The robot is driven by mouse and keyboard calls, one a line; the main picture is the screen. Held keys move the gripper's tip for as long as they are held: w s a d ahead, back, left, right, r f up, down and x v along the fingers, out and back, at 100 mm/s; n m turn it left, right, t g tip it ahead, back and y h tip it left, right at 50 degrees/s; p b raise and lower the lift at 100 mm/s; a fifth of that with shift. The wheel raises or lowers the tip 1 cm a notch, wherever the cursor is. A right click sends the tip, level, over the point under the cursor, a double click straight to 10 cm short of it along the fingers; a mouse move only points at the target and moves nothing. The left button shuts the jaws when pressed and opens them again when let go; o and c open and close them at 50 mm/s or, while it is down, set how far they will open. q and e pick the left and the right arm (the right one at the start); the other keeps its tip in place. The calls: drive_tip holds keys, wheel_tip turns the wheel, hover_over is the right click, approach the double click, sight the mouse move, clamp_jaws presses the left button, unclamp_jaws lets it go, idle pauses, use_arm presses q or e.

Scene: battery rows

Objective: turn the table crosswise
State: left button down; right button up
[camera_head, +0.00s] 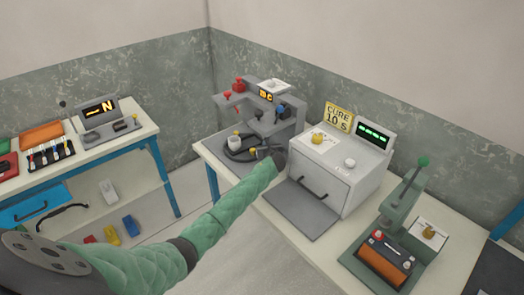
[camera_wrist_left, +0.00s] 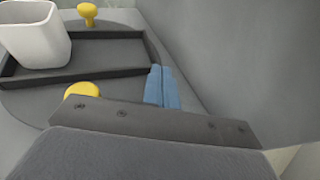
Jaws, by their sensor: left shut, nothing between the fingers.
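The round grey table (camera_wrist_left: 30,100) carries a dark rectangular tray (camera_wrist_left: 100,57) with a white cup (camera_wrist_left: 36,35) at its left end. One yellow knob (camera_wrist_left: 88,12) stands on the disc beyond the tray and another yellow knob (camera_wrist_left: 82,90) on the near side, partly hidden by my gripper. The head view shows the cup (camera_head: 234,144) and tray small, under a grey machine frame (camera_head: 290,125). My left gripper (camera_wrist_left: 162,87) is shut and empty, its blue fingertips beside the tray's right end; I cannot tell whether they touch it. My right gripper is not in view.
A green press (camera_head: 400,225) is further right. A side bench (camera_head: 85,150) with tools stands at the left. A grey wall surface (camera_wrist_left: 240,60) is close right of my fingers.

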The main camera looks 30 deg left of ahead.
use_arm(q)
drive_tip(key=shift+w+a, duration=0.1)
drive_tip(key=shift+w, duration=0.4)
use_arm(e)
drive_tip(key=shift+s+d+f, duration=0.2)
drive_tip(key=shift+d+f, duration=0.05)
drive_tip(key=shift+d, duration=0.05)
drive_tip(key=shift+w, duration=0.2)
